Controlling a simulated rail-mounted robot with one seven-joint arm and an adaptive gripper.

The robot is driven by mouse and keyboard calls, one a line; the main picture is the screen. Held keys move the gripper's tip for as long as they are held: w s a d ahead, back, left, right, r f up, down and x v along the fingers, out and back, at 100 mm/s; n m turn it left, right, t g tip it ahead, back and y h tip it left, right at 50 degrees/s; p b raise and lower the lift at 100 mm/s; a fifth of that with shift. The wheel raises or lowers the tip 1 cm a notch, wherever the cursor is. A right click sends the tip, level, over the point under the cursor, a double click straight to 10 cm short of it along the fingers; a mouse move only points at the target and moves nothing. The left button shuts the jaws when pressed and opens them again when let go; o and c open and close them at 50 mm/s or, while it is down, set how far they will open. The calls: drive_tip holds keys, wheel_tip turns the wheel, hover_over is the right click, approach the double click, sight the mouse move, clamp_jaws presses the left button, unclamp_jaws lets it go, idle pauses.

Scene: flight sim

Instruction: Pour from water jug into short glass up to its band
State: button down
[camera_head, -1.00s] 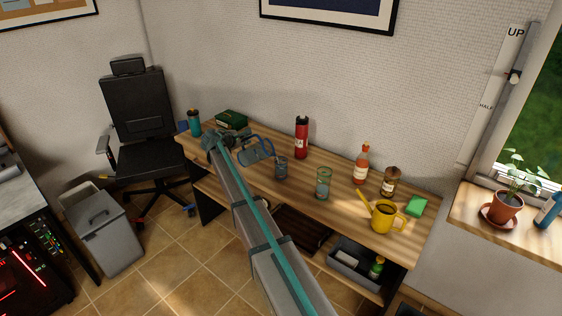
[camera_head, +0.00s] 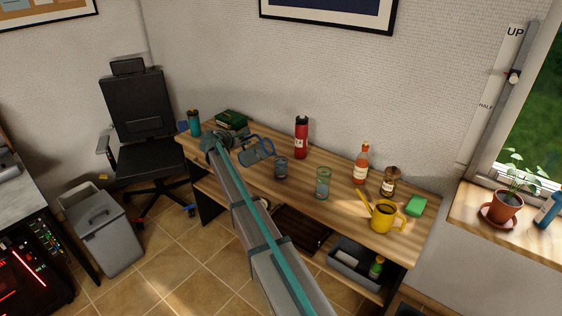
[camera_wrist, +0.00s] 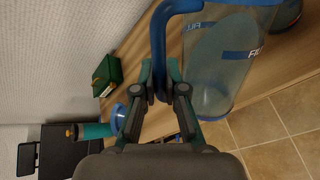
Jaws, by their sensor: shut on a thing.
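No stream is clear between jug and glass.

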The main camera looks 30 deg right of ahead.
drive_tip(key=shift+n+h, duration=0.7)
drive_tip(key=f, duration=0.1)
drive_tip(key=w+a+f, duration=0.1)
drive_tip(key=f, duration=0.1)
drive_tip(key=shift+w+a+f, duration=0.2)
drive_tip(key=shift+a+f, duration=0.05)
drive_tip(key=shift+w+a+f+n+g+h, duration=0.1)
drive_tip(key=shift+w+a+n+g+h, duration=0.05)
drive_tip(key=shift+n+g+h, duration=0.15)
drive_tip(key=shift+s+r, duration=0.2)
drive_tip(key=shift+s, duration=0.05)
drive_tip(key=shift+w+a+f+n+h+p, duration=0.35)
drive_tip(key=shift+w+a+n+h, duration=0.15)
drive_tip(key=shift+a+n+h, duration=0.35)
drive_tip(key=shift+w+a+f+n+h+p, duration=0.2)
drive_tip(key=shift+w+a+n+h+p, duration=0.35)
drive_tip(key=shift+n, duration=0.45)
drive_tip(key=shift+w+a+f+n+h+p, duration=0.2)
drive_tip(key=shift+w+a+f+n+h, duration=0.25)
drive_tip(key=shift+n+h, duration=0.45)
drive_tip(key=shift+a+r, duration=0.1)
drive_tip(key=shift+r, duration=0.1)
